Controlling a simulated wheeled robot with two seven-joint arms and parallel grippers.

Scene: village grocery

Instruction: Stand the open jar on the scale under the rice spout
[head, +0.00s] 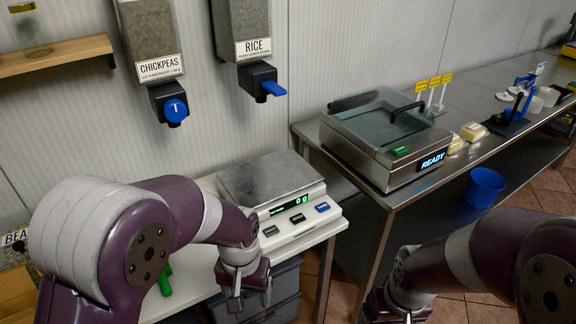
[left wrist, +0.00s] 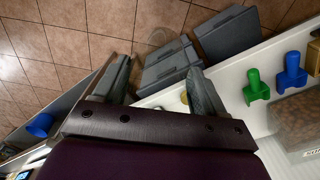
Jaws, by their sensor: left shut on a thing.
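The scale (head: 268,177) stands on the white counter with an empty steel plate, and its display reads 0 g. The rice dispenser (head: 252,20) hangs on the wall above it, with a blue-levered spout (head: 262,80). My left gripper (head: 245,288) is in front of and below the scale, near the counter's front edge. In the left wrist view its fingers (left wrist: 160,90) are apart, shut on a clear thing, apparently the open jar (left wrist: 160,38), of which only a faint round outline shows. My right gripper (head: 398,308) is partly in view at the bottom; its fingertips are unclear.
The chickpeas dispenser (head: 150,40) hangs left of the rice. Grey bins (head: 285,285) sit below the counter. Green (left wrist: 255,88) and blue (left wrist: 291,72) handled pieces stand on the counter.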

